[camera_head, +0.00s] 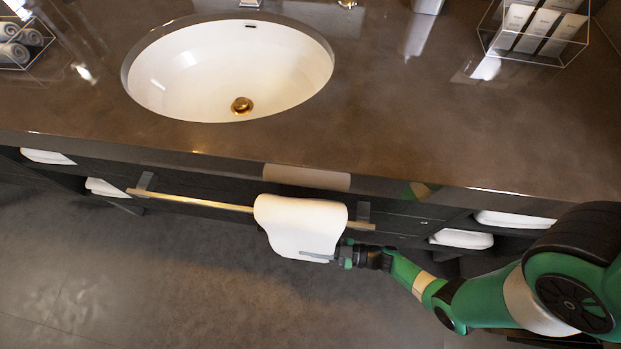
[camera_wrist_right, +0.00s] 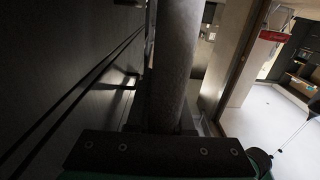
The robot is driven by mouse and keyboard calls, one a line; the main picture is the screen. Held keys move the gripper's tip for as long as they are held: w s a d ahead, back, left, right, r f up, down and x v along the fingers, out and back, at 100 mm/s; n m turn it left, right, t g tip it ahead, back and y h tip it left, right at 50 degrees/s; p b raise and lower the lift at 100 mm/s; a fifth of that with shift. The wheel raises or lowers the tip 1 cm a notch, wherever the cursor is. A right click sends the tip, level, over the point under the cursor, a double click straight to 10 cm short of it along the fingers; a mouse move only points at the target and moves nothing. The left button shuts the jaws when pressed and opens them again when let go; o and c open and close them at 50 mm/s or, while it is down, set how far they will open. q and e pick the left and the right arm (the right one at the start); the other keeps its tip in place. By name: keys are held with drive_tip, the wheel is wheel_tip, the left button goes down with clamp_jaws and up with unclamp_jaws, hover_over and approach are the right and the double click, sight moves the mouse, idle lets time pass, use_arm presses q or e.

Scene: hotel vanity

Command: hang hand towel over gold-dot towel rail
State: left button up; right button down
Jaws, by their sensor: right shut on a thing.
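The white hand towel (camera_head: 298,226) is draped over the right part of the towel rail (camera_head: 190,201), its front part hanging down on the near side. The rail is a thin metal bar along the vanity front, gold-toned in the light. I cannot make out a gold dot on it. My right gripper (camera_head: 318,256) reaches in from the right at the towel's lower right edge and is shut on it. The towel's back side is hidden. In the right wrist view a dark grey upright shape fills the middle; I cannot tell what it is. My left gripper is not in view.
The dark countertop (camera_head: 420,130) with a white oval sink (camera_head: 240,75) overhangs the rail. Folded white towels (camera_head: 461,238) sit in openings below it. The floor (camera_head: 160,275) before the rail is clear.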

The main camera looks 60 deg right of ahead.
drive_tip(key=shift+f, duration=1.45)
drive_tip(key=c, duration=0.7)
unclamp_jaws()
drive_tip(key=v, duration=1.1)
drive_tip(key=shift+s+d, duration=0.1)
drive_tip(key=shift+s, duration=0.15)
